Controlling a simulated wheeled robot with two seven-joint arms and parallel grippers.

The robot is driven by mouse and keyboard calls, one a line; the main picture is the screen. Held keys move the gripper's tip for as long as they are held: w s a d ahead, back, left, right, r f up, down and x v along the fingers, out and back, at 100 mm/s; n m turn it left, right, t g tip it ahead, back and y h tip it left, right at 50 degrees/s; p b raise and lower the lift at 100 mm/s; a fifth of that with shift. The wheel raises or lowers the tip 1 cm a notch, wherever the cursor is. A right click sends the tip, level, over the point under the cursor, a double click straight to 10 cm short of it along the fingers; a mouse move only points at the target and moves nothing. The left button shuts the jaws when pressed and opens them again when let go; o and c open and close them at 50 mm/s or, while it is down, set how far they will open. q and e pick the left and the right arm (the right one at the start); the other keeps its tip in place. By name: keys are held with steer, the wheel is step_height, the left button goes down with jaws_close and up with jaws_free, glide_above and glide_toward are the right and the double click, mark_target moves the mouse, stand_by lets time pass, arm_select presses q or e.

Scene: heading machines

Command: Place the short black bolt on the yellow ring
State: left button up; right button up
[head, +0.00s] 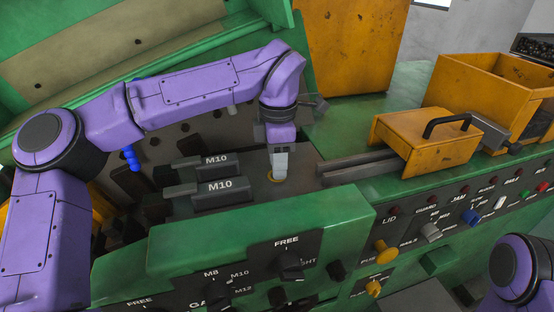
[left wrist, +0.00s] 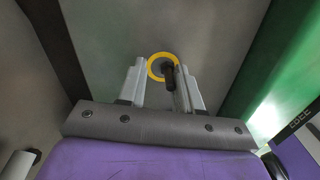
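The yellow ring (left wrist: 151,72) lies flat on a grey plate, just beyond my left fingertips in the left wrist view. A sliver of it shows under my left gripper in the head view (head: 270,180). The short black bolt (left wrist: 170,78) stands between the left fingers, close to the right-hand finger, and overlaps the ring's lower right part. A gap shows between the bolt and the left-hand finger. My left gripper (left wrist: 160,88) points down and its fingers are apart; it also shows in the head view (head: 280,178). The bolt is hidden in the head view. My right gripper is out of view.
A green housing with knobs (head: 260,235) is in front. A yellow handled cover (head: 405,135) and a yellow bin (head: 485,90) stand at the right, above a switch panel (head: 440,215).

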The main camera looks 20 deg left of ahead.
arm_select(q)
steer(key=shift+s+a+r, duration=0.2)
steer(key=shift+s, duration=0.25)
step_height(320, 180, up, 12)
steer(key=shift+w, duration=0.15)
steer(key=shift+d, duration=0.1)
stand_by(0.4)
stand_by(0.9)
